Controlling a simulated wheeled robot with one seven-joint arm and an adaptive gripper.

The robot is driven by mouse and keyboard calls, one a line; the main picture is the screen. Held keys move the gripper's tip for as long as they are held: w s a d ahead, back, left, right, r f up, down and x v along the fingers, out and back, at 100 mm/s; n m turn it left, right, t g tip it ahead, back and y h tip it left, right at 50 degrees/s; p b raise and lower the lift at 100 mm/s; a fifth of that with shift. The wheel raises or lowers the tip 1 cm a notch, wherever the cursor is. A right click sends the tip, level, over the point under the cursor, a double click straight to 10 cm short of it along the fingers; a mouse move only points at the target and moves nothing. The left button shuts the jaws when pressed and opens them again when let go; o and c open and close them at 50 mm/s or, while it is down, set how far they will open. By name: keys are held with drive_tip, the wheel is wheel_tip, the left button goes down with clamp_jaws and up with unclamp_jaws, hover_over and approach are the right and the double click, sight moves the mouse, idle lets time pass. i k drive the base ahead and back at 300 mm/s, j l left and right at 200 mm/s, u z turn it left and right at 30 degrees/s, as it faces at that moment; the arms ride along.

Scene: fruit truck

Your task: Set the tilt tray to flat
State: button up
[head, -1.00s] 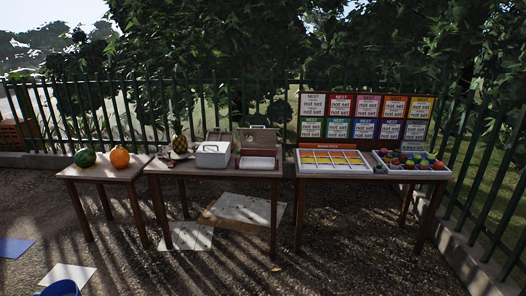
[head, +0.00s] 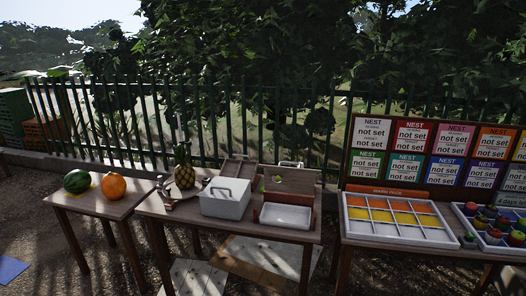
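A shallow white tray in a brown frame (head: 286,216) sits at the front right of the middle table (head: 180,212); it looks like the tilt tray. I cannot tell from here whether it is flat or tilted. A brown wooden board (head: 295,181) stands just behind it, with small green bits on it. My gripper is not in view.
A white lidded box (head: 225,197) stands left of the tray, with a pineapple (head: 184,174) behind it. A watermelon (head: 77,181) and an orange fruit (head: 114,186) are on the left table. A divided tray (head: 400,232) is on the right table. A fence runs behind.

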sight(247, 169)
drive_tip(key=i+j+u, duration=0.15)
drive_tip(key=i+u, duration=0.25)
drive_tip(key=i, duration=0.3)
drive_tip(key=i+l+u, duration=0.1)
drive_tip(key=i+u, duration=0.35)
drive_tip(key=i, duration=0.25)
drive_tip(key=i+j+z, duration=0.1)
drive_tip(key=i+z, duration=0.25)
drive_tip(key=i, duration=0.15)
drive_tip(key=i+j+z, duration=0.25)
drive_tip(key=i+z, duration=0.15)
drive_tip(key=i+j+z, duration=0.35)
drive_tip(key=i+j, duration=0.05)
drive_tip(key=i, duration=0.1)
